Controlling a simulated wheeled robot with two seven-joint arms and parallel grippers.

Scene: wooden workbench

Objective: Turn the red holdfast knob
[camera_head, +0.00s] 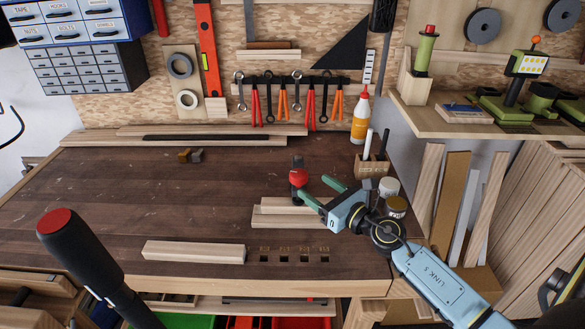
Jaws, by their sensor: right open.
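The red holdfast knob (298,178) sits on a dark upright holdfast (298,163) on the workbench, right of the middle. The holdfast stands at the back of light wooden boards (285,220). My right gripper (313,186) reaches in from the right with its two green fingers spread. It is open and empty. The nearer finger's tip is close to the knob's lower right; I cannot tell whether it touches. The farther finger is to the right of the knob, so the knob is not clearly between them. My left gripper is not in view.
A large black shaft with a red end (57,222) rises at the front left. A wooden block (194,252) lies near the bench's front edge. Two jars (389,187) and a wooden pen holder (371,167) stand at the right. The left bench top is mostly clear.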

